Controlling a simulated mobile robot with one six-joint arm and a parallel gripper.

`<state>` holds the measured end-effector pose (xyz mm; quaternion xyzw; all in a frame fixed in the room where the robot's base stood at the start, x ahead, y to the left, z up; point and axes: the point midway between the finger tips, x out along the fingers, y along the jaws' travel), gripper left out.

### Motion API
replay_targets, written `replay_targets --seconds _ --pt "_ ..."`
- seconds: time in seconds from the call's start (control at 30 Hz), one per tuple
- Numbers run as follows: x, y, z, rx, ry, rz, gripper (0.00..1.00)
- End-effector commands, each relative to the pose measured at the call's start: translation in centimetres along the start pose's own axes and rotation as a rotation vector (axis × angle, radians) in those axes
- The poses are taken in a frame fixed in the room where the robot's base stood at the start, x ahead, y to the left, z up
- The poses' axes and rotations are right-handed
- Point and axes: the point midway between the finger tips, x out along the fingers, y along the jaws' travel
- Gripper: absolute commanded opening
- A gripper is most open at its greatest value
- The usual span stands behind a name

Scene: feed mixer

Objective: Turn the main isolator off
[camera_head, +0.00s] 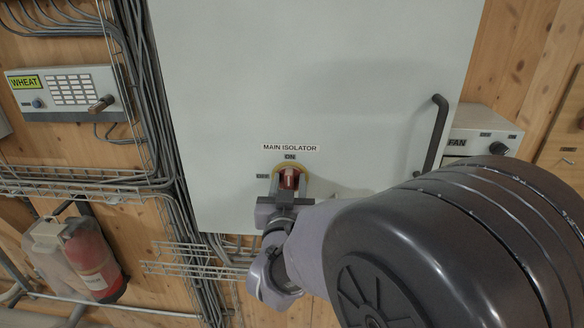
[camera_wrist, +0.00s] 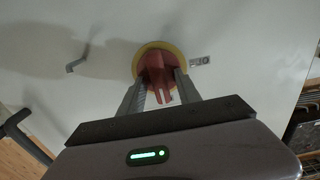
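The main isolator is a red rotary knob (camera_head: 289,178) on a yellow round plate, low on the pale grey cabinet door. Its label, MAIN ISOLATOR, is above it, with ON at the top and a second, blurred mark at the left. The knob's exact angle is partly hidden.
The grey cabinet door (camera_head: 330,80) has a dark bar handle (camera_head: 433,135) at the right. A FAN box (camera_head: 480,135) stands beyond it. At the left are a WHEAT panel (camera_head: 68,92), cable trays and a red extinguisher (camera_head: 92,258). My arm fills the lower right.

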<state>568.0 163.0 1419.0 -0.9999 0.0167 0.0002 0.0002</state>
Motion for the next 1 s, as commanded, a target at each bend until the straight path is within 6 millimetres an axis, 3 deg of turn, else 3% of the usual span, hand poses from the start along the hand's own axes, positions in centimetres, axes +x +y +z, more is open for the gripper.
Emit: replay_targets --seconds 0.13,0.3,0.33,0.67,1.0 --pt "-0.03 -0.01 -0.01 0.0 0.0 0.0 0.36" --pt "-0.05 -0.02 -0.03 0.0 0.0 0.0 0.03" --pt "-0.05 -0.02 -0.03 0.0 0.0 0.0 0.0" --pt "-0.06 -0.05 0.0 -0.021 0.001 0.0 0.0" --pt "-0.06 -0.25 0.16 -0.229 0.002 0.0 0.0"
